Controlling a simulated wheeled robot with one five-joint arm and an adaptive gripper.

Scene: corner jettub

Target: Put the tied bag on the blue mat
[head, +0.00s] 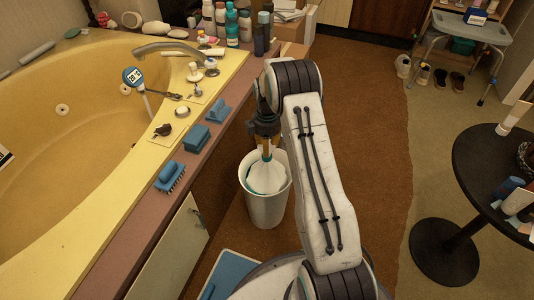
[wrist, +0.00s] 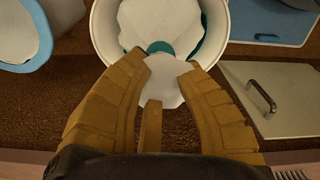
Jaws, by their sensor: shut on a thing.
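The tied bag (head: 265,176) is white with a teal tie and hangs below my gripper (head: 266,147), in or just over the mouth of a white bin. My gripper (wrist: 168,76) is shut on the bag's gathered top, and the white tuft shows between the fingers. In the wrist view the bag's body (wrist: 158,18) lies past the teal tie, within the bin's rim. Whether the bag touches the bin's bottom is hidden. The blue mat (head: 231,272) lies on the floor in front of the bin, partly hidden by my base; it also shows in the wrist view (wrist: 287,22).
The white bin (head: 264,212) stands beside the tub cabinet (head: 168,250). Blue brushes (head: 170,177) and bottles (head: 231,24) stand on the tub's ledge. A round black table (head: 490,160) is at right. The brown carpet (head: 365,110) behind my arm is mostly clear.

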